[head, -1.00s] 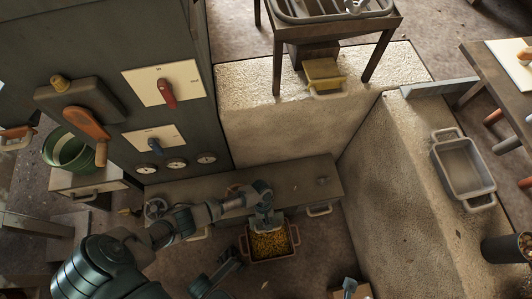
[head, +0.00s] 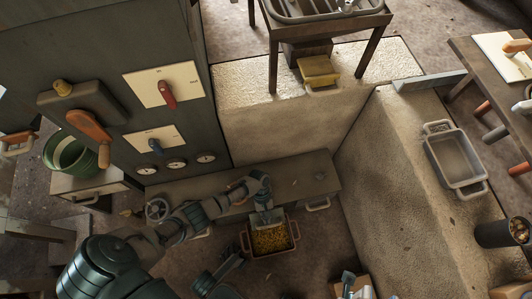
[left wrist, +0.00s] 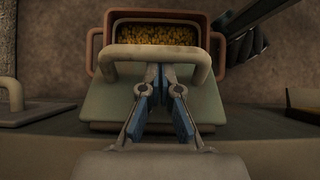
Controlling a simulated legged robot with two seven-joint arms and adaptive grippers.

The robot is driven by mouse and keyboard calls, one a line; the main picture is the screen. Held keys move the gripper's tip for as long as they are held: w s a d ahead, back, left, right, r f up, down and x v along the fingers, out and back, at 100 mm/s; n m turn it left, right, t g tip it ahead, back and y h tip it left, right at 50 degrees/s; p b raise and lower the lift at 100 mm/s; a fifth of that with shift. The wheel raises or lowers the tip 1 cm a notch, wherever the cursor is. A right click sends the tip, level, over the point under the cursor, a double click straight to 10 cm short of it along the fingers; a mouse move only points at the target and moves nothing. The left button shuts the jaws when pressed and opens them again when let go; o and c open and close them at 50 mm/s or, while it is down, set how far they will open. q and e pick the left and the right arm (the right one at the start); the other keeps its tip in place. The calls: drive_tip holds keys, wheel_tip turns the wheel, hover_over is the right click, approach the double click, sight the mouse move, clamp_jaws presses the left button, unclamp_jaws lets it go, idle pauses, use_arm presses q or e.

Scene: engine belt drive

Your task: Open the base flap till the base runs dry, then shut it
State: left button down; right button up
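The base flap (left wrist: 105,102) is a pale grey-green plate with a bow handle (left wrist: 200,58), low on the bench front. It stands out over a reddish pan (left wrist: 98,62) holding yellow grain (left wrist: 155,35). In the head view the pan (head: 295,234) is on the floor below the bench. My left gripper (left wrist: 160,72) has its blue-padded fingers drawn together at the flap handle, tips just behind the bar. It also shows in the head view (head: 266,214). Any falling grain is hidden. What seems to be my right gripper (head: 347,283) is cut off at the bottom edge.
Similar handles (head: 318,206) are along the low bench (head: 300,178). A panel with red (head: 166,94) and blue (head: 155,146) levers stands left. A grey tray (head: 455,158) lies on the right block. A yellow flap box (head: 318,70) sits under the upper stand.

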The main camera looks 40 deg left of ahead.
use_arm(q)
drive_tip(key=shift+r, duration=0.4)
drive_tip(key=shift+p, duration=0.3)
idle(1.2)
